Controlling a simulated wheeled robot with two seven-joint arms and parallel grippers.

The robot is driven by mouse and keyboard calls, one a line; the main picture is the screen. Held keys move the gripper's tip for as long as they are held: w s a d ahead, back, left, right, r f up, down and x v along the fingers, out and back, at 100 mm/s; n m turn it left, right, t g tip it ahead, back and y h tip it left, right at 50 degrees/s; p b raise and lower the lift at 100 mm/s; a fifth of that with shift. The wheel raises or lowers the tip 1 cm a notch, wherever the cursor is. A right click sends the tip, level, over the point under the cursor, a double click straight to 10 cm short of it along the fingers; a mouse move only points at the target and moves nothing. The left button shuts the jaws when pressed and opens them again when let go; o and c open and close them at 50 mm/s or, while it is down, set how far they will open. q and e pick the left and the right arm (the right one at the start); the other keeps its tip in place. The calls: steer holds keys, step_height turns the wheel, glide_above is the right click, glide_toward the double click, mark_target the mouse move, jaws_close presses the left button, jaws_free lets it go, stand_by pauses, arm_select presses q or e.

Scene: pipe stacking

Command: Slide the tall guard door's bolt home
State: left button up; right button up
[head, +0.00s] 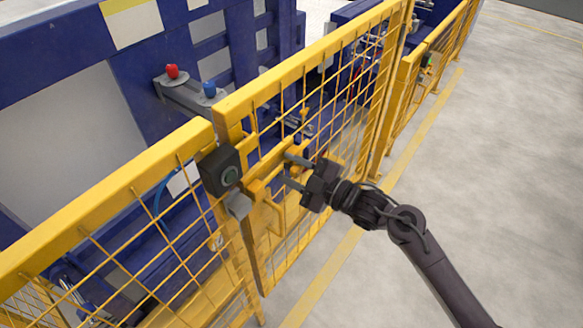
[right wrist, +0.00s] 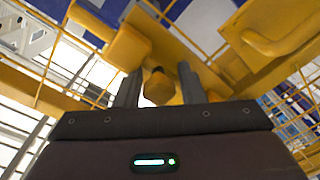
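The tall guard door (head: 318,55) is a yellow frame with wire mesh, its edge close beside the neighbouring fixed panel (head: 120,185). The yellow bolt assembly (head: 262,188) is mounted on the door near that edge. My right gripper (head: 289,169) is at the bolt assembly, coming from the right, fingers pointing at it. In the right wrist view, a yellow bolt knob (right wrist: 158,88) shows between the two grey fingers, with a small gap seen on each side. The right gripper is open. Whether the bolt's tip enters its receiver is unclear. My left gripper is out of view.
Concrete floor (head: 500,170) at right is clear.

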steer(key=shift+r, duration=0.1)
jaws_close()
steer(key=s+a, duration=0.2)
steer(key=s, duration=0.1)
steer(key=s+a, duration=0.1)
steer(key=s, duration=0.1)
steer(key=shift+a, duration=0.35)
steer(key=shift+w, duration=0.1)
steer(key=o, duration=0.8)
jaws_free()
steer(key=b, duration=0.2)
glide_toward(267, 183)
steer(key=shift+w+a, duration=0.1)
steer(key=shift+a, duration=0.1)
